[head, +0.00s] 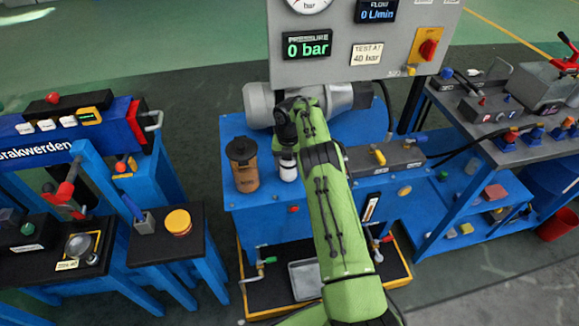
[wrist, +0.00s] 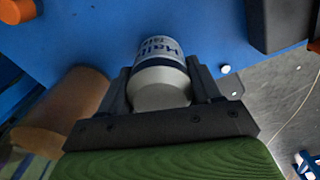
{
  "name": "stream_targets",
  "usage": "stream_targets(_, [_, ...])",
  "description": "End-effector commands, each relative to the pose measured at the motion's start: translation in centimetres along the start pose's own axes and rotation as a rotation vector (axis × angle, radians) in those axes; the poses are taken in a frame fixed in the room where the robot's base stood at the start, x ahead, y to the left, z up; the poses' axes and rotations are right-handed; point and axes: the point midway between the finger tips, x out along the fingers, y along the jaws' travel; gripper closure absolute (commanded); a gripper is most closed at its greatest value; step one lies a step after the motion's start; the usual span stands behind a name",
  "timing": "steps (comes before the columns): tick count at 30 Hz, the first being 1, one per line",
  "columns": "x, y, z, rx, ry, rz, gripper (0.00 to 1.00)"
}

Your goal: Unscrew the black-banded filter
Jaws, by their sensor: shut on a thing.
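A white cylindrical filter (head: 288,170) with a dark band stands at the blue power unit, below the end of my arm. In the wrist view the filter (wrist: 160,72) shows blue lettering and a dark band, which looks navy or black. My gripper (wrist: 160,84) is shut on it, one finger on each side of the body. In the head view my gripper (head: 287,150) is partly hidden by my own wrist. The filter's lower joint is hidden, so I cannot tell how far it is screwed in.
A brown canister with a black cap (head: 243,168) stands close left of the filter. A grey motor (head: 340,97) lies behind, under a panel reading 0 bar (head: 307,46). A drip tray (head: 304,279) lies below.

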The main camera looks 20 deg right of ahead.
Motion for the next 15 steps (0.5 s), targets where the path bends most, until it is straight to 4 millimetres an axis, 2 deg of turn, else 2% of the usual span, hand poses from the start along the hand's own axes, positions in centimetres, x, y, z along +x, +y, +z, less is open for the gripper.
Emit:
stream_targets(3, [-0.25,0.05,0.10,-0.088,-0.005,0.002,0.79])
stream_targets(10, [-0.24,0.06,0.11,-0.107,-0.005,0.003,0.79])
stream_targets(15, [-0.24,0.02,0.12,-0.409,-0.005,0.001,0.79])
